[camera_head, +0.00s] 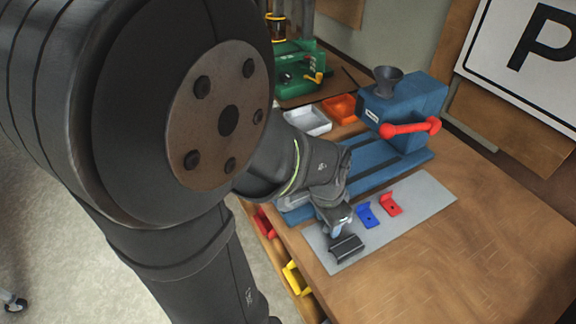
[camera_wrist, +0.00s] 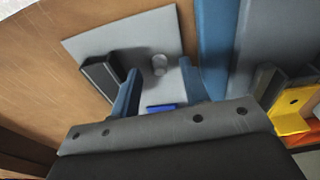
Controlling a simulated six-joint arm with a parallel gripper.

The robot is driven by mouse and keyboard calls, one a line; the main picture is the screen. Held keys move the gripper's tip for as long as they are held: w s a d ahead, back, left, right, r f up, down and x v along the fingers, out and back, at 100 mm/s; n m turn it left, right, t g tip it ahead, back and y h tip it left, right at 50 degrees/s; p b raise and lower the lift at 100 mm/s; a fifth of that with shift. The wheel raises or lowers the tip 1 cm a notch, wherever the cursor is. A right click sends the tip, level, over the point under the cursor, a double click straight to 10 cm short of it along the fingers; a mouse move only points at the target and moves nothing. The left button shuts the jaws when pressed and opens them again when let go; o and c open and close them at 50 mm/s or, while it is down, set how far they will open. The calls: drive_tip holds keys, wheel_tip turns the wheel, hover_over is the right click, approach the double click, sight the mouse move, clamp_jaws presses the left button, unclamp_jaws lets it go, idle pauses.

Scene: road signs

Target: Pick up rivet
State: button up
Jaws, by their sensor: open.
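The rivet (camera_wrist: 160,64) is a small pale grey cylinder standing on the grey mat (camera_wrist: 110,40) in the wrist view. It appears between the two blue fingers of my gripper (camera_wrist: 158,74), which are apart, with visible space on each side. In the head view my gripper (camera_head: 338,224) is low over the left part of the mat (camera_head: 425,198). I cannot make out the rivet there; my gripper and wrist seem to hide it.
A dark grey channel block (camera_head: 346,248) lies close beside my gripper. A blue bracket (camera_head: 366,215) and a red bracket (camera_head: 390,204) stand on the mat. A blue press (camera_head: 405,105) with a red handle (camera_head: 410,128) stands behind. The table's right side is clear.

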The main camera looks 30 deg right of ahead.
drive_tip(key=shift+f, duration=0.35)
clamp_jaws()
drive_tip(key=shift+r, duration=0.1)
